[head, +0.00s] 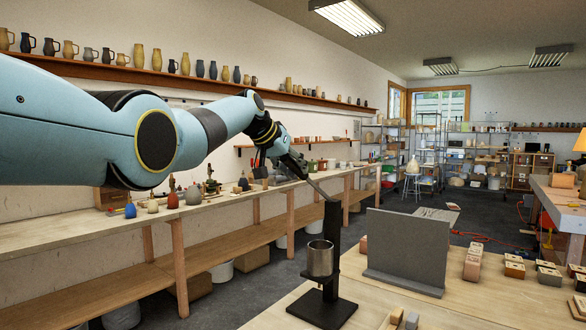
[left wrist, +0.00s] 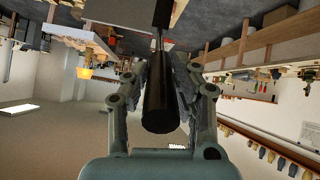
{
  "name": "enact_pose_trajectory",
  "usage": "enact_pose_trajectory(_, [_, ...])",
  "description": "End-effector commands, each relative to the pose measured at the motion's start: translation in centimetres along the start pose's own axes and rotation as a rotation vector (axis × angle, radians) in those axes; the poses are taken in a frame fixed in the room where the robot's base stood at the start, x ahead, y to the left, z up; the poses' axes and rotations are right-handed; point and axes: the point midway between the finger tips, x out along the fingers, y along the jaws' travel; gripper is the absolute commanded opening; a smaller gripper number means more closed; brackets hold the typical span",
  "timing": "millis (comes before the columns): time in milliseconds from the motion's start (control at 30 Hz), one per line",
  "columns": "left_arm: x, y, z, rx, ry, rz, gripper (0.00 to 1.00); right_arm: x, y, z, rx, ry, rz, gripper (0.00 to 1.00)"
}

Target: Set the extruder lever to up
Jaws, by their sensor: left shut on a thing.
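The extruder is a black stand with a tall post (head: 332,235), a flat base and a metal cylinder (head: 320,259) on its front side. Its lever (head: 318,189) is a thin rod that slopes up and left from the top of the post. My left gripper (head: 301,168) is at the lever's outer end, above and left of the post. In the left wrist view the gripper's fingers are shut around the lever's black handle (left wrist: 160,105), and the metal rod runs from it towards the black post (left wrist: 163,14). My right gripper is not in view.
A grey upright panel (head: 408,248) stands on the table (head: 470,300) right of the extruder. Several small blocks (head: 472,262) lie further right. A long wall bench (head: 70,232) holds small pots and tools behind my left arm. The floor between is mostly clear.

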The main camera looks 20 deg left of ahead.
Motion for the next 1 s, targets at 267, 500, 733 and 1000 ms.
enact_pose_trajectory(267, [-0.31,0.11,-0.91,0.003,0.004,-0.003,0.0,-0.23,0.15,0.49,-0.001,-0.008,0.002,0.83])
enact_pose_trajectory(500, [-0.37,0.09,-1.03,0.003,0.007,-0.004,0.0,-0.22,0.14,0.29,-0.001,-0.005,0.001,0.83])
enact_pose_trajectory(733, [-0.43,0.06,-1.1,0.004,0.008,-0.005,0.48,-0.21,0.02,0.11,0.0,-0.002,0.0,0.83])
enact_pose_trajectory(1000, [-0.28,0.0,-0.77,0.002,0.001,-0.004,0.48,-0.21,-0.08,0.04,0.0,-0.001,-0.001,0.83])
